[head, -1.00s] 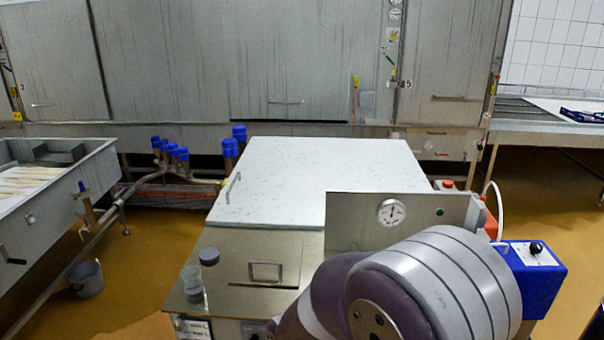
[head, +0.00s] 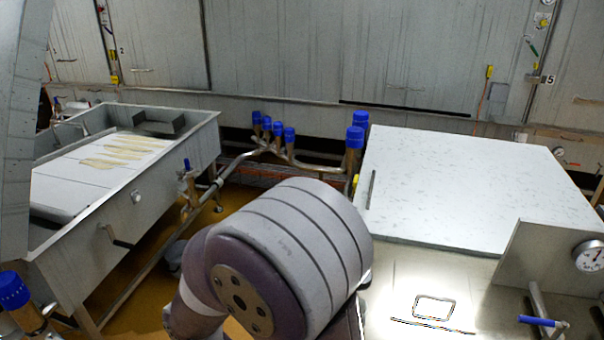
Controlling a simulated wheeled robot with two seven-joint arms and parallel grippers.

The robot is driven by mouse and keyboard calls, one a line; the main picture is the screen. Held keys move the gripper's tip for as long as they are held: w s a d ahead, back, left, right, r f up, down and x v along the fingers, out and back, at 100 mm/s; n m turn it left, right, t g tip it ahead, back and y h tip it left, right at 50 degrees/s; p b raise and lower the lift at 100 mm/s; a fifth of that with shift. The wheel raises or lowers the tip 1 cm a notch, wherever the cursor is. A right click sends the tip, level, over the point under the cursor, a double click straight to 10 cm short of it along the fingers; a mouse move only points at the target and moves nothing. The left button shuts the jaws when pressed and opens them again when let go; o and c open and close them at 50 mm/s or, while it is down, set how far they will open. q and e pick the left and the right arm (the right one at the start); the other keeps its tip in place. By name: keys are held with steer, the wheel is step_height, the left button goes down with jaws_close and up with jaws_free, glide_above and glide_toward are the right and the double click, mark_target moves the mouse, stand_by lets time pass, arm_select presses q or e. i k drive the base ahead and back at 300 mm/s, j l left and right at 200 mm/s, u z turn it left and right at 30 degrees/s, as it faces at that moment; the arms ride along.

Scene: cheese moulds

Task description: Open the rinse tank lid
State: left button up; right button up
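A broad pale speckled lid (head: 480,185) lies flat on the metal tank at the right; I take it to be the rinse tank lid. It looks shut. A thin dark bar handle (head: 372,189) stands at its left edge. In front of it, the steel top (head: 385,300) of the tank carries a small rectangular handle (head: 434,307). A large grey and purple joint of my own arm fills the lower middle, in front of the tank's left side. Neither gripper is in view.
A steel trough (head: 60,235) with pale strips in it stands at the left. Blue-capped pipes (head: 290,136) rise between trough and tank. An upright panel with a round gauge (head: 590,255) stands at the right. Wet brown floor shows between.

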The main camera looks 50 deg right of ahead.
mark_target(440, 191)
steer(key=i+z, duration=0.9)
steer(key=i+j+z, duration=0.25)
steer(key=z, duration=0.15)
steer(key=i, duration=0.1)
